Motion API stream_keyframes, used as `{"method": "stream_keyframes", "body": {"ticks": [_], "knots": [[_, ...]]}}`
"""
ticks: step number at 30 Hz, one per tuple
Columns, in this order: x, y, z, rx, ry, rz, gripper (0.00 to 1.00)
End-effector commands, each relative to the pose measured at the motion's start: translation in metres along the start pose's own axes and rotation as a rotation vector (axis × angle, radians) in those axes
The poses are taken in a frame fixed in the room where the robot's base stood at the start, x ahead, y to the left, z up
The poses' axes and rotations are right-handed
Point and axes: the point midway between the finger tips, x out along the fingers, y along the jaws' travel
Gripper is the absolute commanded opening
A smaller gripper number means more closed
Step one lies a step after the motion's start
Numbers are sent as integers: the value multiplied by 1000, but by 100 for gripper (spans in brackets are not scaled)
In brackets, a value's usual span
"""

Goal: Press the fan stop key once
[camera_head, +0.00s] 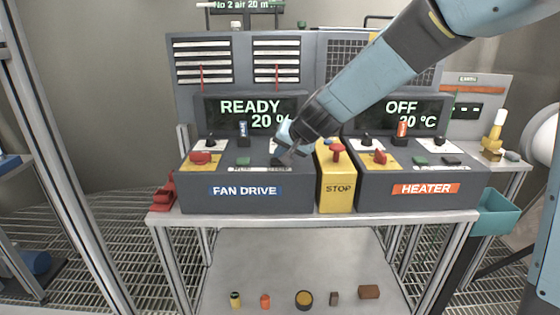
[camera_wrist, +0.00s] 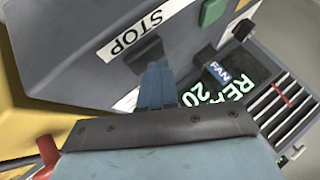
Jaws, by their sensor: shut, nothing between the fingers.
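The fan drive box (camera_head: 245,203) stands on the left of the bench, its display (camera_head: 252,113) reading READY 20 %. On its sloped top are a red switch on a yellow plate (camera_head: 201,158) and a green key (camera_head: 243,161). The green key also shows in the wrist view (camera_wrist: 214,11). In the wrist view a STOP label (camera_wrist: 135,30) lies beside a dark key (camera_wrist: 143,50), partly hidden by my fingers. My gripper (camera_head: 283,158) is shut and empty, its tips (camera_wrist: 157,66) right at this key. I cannot tell whether they touch it.
A yellow box marked STOP with a red mushroom button (camera_head: 337,148) stands just right of the fan drive box. The heater box (camera_head: 425,205), display OFF 20 °C, is farther right. A black knob with a FAN tag (camera_head: 243,131) rises behind the keys.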

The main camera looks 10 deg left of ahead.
Motion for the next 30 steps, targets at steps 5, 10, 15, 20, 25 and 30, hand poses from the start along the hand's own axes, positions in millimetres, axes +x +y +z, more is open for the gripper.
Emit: {"method": "stream_keyframes", "body": {"ticks": [5, 10, 15, 20, 25, 30], "knots": [[-6, -5, -4, -2, 0, -1, 0], [-10, -7, -7, -1, 0, 0, 0], [-10, -7, -7, 0, 0, 1, 0], [-10, -7, -8, 0, 1, 0, 0], [-17, -13, -13, -3, 1, -3, 0], [-27, -20, -20, -2, 2, -1, 0]]}}
